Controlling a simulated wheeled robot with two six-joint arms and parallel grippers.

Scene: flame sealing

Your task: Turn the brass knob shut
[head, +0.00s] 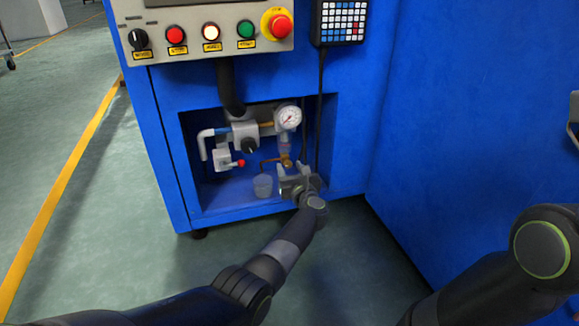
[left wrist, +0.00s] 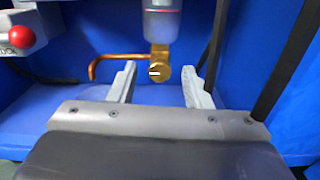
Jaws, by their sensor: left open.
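The brass knob (left wrist: 160,73) faces me in the left wrist view, under a grey cylinder (left wrist: 162,20), with a light slot mark lying level across its face. A copper pipe (left wrist: 104,60) runs left from it. In the head view the knob (head: 287,160) is small, in the recess below the pressure gauge (head: 288,118). My left gripper (left wrist: 165,80) is open, its fingers on either side of the knob, lower in the picture; I cannot tell whether they touch it. It also shows in the head view (head: 294,172). My right gripper is not in view.
In the blue cabinet's recess are a clear cup (head: 263,186), a red-tipped valve (head: 240,163) and a black knob (head: 249,146). Black cables hang at right of the brass knob. A control panel (head: 200,32) is above.

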